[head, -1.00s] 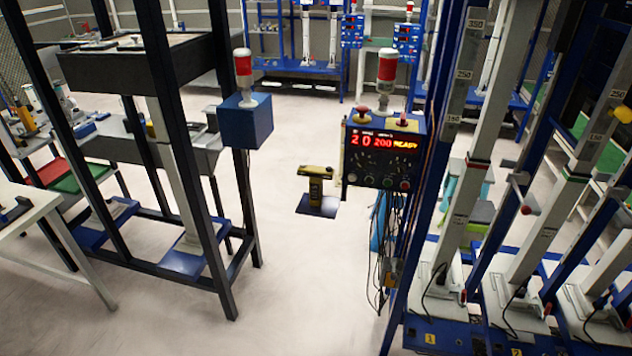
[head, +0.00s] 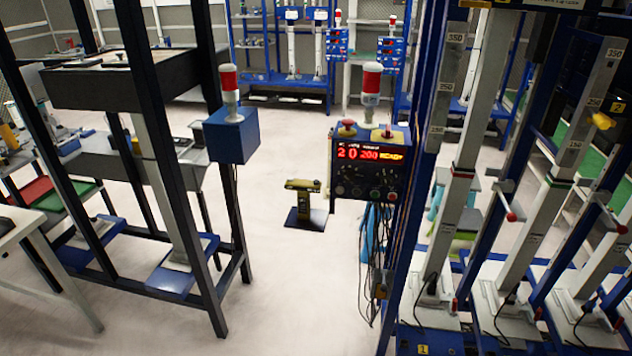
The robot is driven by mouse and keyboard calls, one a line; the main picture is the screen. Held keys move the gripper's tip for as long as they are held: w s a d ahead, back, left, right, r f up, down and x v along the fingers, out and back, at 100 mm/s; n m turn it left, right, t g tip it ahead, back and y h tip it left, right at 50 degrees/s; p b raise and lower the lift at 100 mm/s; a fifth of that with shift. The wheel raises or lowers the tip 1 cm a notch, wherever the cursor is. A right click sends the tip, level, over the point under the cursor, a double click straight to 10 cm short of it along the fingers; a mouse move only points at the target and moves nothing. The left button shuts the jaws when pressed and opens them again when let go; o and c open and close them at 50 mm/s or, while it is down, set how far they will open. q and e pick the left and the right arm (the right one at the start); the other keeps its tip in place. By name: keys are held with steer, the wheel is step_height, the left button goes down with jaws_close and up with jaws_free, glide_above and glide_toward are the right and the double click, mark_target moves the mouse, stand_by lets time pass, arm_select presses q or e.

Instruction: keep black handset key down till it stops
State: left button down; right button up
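No black handset with a key can be made out for certain. A dark control box (head: 365,182) hangs at the front of the blue rack, with a lit red and yellow display (head: 370,153) reading 20, 200 and what looks like READY. Small round knobs or buttons sit below the display, and dark cables (head: 373,260) hang under the box. A red mushroom button (head: 348,125) stands on its top. Neither of my grippers is in view.
A blue rack with several pale columns (head: 470,150) stands at right. A black frame (head: 215,290) with a blue box (head: 231,134) and red-white lamp (head: 229,88) stands at left. A yellow-black device (head: 304,205) stands on the floor between them. Pale floor (head: 290,300) is clear in front.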

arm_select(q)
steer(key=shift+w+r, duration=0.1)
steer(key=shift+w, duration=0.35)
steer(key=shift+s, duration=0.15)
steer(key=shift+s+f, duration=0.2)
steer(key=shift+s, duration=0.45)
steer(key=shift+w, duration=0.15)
